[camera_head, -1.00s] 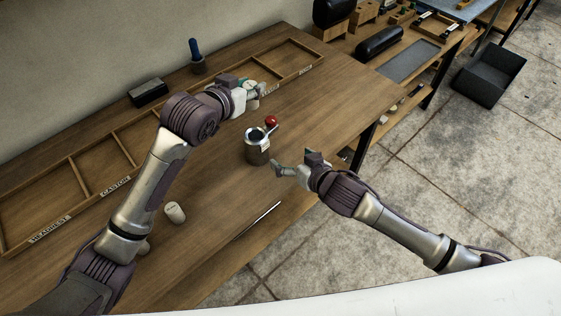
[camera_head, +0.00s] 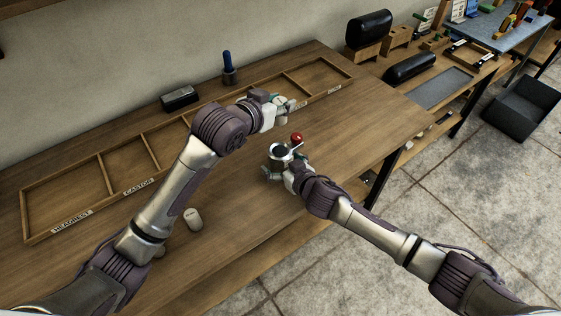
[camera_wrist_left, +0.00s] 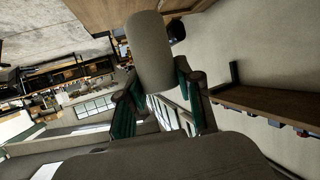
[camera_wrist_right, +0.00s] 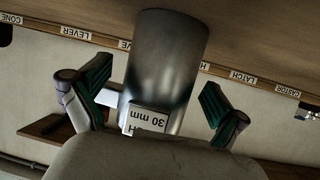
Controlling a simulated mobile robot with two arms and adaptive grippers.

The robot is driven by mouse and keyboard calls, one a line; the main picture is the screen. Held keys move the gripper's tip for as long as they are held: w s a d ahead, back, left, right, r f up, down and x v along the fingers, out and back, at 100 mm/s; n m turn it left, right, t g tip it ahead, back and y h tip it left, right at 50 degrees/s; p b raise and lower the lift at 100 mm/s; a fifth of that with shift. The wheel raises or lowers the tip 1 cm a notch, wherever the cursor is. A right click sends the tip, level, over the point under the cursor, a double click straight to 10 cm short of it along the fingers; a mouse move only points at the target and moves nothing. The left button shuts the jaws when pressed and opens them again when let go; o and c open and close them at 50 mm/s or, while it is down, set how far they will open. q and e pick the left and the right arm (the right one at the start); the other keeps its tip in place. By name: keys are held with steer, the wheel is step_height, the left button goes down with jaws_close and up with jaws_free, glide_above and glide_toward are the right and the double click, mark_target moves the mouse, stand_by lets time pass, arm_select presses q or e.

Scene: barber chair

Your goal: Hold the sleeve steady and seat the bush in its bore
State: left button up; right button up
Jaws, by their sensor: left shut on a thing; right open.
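The metal sleeve (camera_head: 277,151), an open-topped grey cylinder, stands upright on the table. In the right wrist view the sleeve (camera_wrist_right: 165,62) shows a "30 mm" label. My right gripper (camera_head: 280,170) is open at the sleeve's near side; in the right wrist view its fingers (camera_wrist_right: 155,92) are spread on both sides of the sleeve, with gaps. My left gripper (camera_head: 282,106) is raised behind the sleeve. It is shut on a pale grey rounded cylinder, seemingly the bush (camera_wrist_left: 150,50). The sleeve's bore is too small to read in the head view.
A red ball knob (camera_head: 296,138) is close beside the sleeve's rim. A labelled compartment tray (camera_head: 85,205) runs along the back. A black block (camera_head: 180,98) and a blue-handled tool (camera_head: 228,68) stand behind it. A pale rounded piece (camera_head: 193,219) lies on the table left of the sleeve.

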steer(key=shift+w+a+f, duration=0.1)
steer(key=shift+w+a, duration=0.05)
steer(key=shift+w, duration=0.1)
steer(key=c, duration=1.5)
